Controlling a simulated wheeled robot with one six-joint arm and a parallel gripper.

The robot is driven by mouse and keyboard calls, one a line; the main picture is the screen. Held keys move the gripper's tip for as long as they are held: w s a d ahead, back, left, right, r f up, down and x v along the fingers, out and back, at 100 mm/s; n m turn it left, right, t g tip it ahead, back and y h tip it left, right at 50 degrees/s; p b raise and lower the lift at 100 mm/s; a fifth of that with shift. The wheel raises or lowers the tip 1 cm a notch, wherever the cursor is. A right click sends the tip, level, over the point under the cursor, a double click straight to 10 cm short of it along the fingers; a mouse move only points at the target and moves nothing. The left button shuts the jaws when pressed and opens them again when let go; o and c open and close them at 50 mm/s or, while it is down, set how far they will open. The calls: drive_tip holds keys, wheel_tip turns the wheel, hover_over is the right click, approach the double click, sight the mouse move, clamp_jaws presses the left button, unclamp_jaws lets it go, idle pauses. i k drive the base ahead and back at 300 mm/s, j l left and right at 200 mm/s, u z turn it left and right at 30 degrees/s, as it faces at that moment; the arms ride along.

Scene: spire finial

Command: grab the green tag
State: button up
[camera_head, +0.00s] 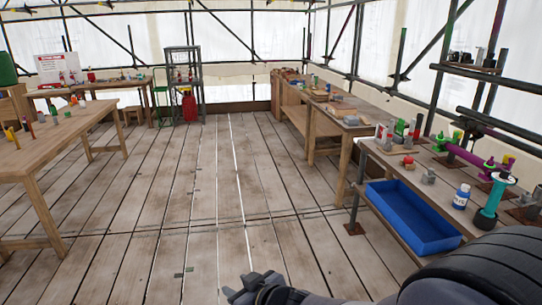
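I cannot pick out a green tag for certain at this size. Small green pieces show on the right bench, one near the scaffold tube (456,136). Another small green piece (54,111) stands on the left table among other small coloured items. My gripper (238,294) is at the bottom edge, low over the floor, away from both tables. It seems to hold nothing, but its fingers are too small and cut off to tell whether they are open.
The right bench (400,172) holds tools, a teal-handled item (491,198) and a white-and-blue bottle (461,196). A blue tray (412,218) sits beneath its edge. The left table (62,150) stands opposite. The plank floor (200,200) between is clear. Stools and a red can (189,106) stand at the back.

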sight(400, 129)
drive_tip(key=i+j, duration=0.1)
drive_tip(key=i, duration=1.6)
drive_tip(key=i+j+z, duration=0.1)
drive_tip(key=i, duration=0.75)
drive_tip(key=i+j+z, duration=0.1)
drive_tip(key=i, duration=0.7)
drive_tip(key=i+z, duration=0.3)
drive_tip(key=z, duration=0.15)
drive_tip(key=i+j+z, duration=0.1)
drive_tip(key=i+z, duration=0.3)
drive_tip(key=i+j+z, duration=0.15)
drive_tip(key=z, duration=0.3)
drive_tip(key=i+j+z, duration=0.3)
drive_tip(key=z, duration=0.15)
drive_tip(key=i+j+z, duration=0.2)
drive_tip(key=z, duration=0.25)
drive_tip(key=i+j+z, duration=0.3)
drive_tip(key=z, duration=0.15)
drive_tip(key=i+j+z, duration=0.2)
drive_tip(key=j+z, duration=0.25)
drive_tip(key=i+j+z, duration=0.1)
drive_tip(key=j+z, duration=0.2)
drive_tip(key=z, duration=0.15)
drive_tip(key=i+j+z, duration=0.1)
drive_tip(key=j+z, duration=0.2)
drive_tip(key=j, duration=0.2)
